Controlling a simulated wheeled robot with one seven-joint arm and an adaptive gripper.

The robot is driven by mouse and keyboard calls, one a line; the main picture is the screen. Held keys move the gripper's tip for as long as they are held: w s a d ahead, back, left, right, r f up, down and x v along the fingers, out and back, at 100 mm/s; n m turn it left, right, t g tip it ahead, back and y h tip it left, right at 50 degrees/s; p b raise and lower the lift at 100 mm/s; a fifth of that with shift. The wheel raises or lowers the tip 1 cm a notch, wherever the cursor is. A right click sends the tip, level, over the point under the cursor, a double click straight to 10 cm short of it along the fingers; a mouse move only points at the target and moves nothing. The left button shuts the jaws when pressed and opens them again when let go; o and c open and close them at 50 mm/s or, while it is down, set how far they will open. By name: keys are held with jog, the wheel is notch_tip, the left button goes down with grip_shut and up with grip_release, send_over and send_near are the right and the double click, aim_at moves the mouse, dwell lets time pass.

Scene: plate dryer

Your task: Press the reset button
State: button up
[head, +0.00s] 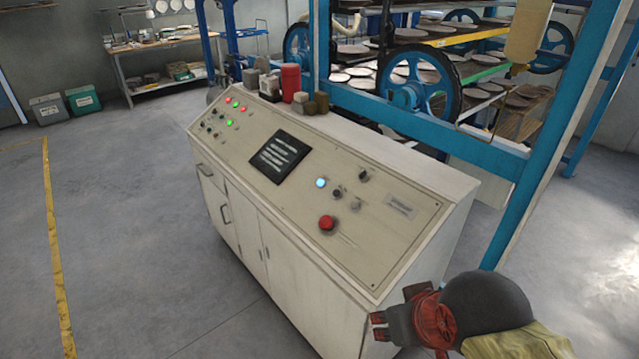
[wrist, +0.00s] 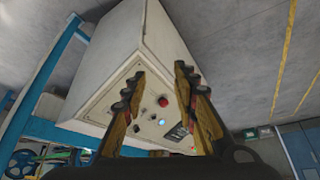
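The control console (head: 419,262) has a sloped beige panel. A large red button (head: 327,222) sits on its right part, with a lit blue-white button (head: 321,183) above it. Small dark knobs (head: 337,193) are beside them. Labels are too small to read, so I cannot tell which control is the reset button. My gripper (head: 378,326) is near the console's lower right corner, apart from the panel buttons. In the wrist view, my gripper (wrist: 158,85) has its fingers spread and empty; the red button (wrist: 163,101) and blue-white button (wrist: 157,148) show between them.
A dark screen (head: 280,157) and several small lit buttons (head: 230,122) are on the panel's left. A red canister (head: 291,82) and small boxes stand on the console top. A blue-framed plate rack (head: 405,95) stands behind. The floor left of the console is clear.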

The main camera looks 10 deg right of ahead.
jog(key=shift+c, duration=0.9)
